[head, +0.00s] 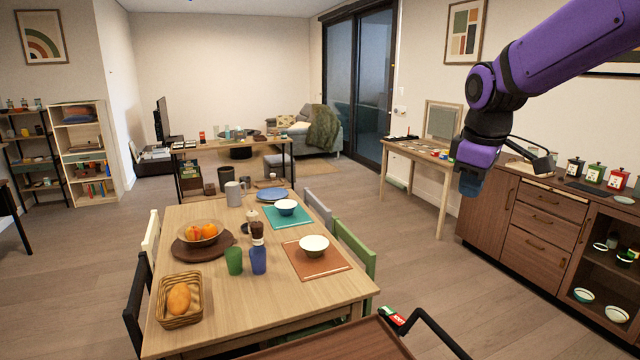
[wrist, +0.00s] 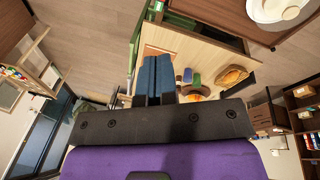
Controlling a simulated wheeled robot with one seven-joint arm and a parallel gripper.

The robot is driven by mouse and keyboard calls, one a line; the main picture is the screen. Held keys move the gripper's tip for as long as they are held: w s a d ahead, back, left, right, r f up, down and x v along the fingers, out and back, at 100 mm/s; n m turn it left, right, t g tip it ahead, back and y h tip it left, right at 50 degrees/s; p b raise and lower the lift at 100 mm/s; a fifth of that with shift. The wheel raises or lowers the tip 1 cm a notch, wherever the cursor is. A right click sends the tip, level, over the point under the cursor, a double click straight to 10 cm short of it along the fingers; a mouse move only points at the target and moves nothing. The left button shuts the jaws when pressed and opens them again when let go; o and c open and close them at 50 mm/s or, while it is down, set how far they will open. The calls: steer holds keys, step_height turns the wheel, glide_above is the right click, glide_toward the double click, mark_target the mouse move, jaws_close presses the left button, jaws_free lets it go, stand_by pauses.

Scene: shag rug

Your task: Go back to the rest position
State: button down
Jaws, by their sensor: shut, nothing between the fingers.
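My gripper (head: 470,184) hangs from my purple arm at the right in the head view, in the air in front of the wooden sideboard and right of the dining table. Its blue fingers also show in the wrist view (wrist: 156,78), side by side, shut and empty. Nothing hangs from the fingers.
The dining table (head: 214,285) holds bowls, cups, placemats and a bread basket (head: 180,300). The sideboard (head: 540,225) with canisters stands at the right. A narrow side table (head: 425,157) stands behind. Open floor (head: 425,275) lies between dining table and sideboard.

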steer(key=s+d+r+m+t, duration=0.1)
steer(key=s+m, duration=0.8)
steer(key=s, duration=1.6)
steer(key=shift+d+m+t, duration=0.3)
steer(key=shift+d+t, duration=0.55)
steer(key=shift+t, duration=0.05)
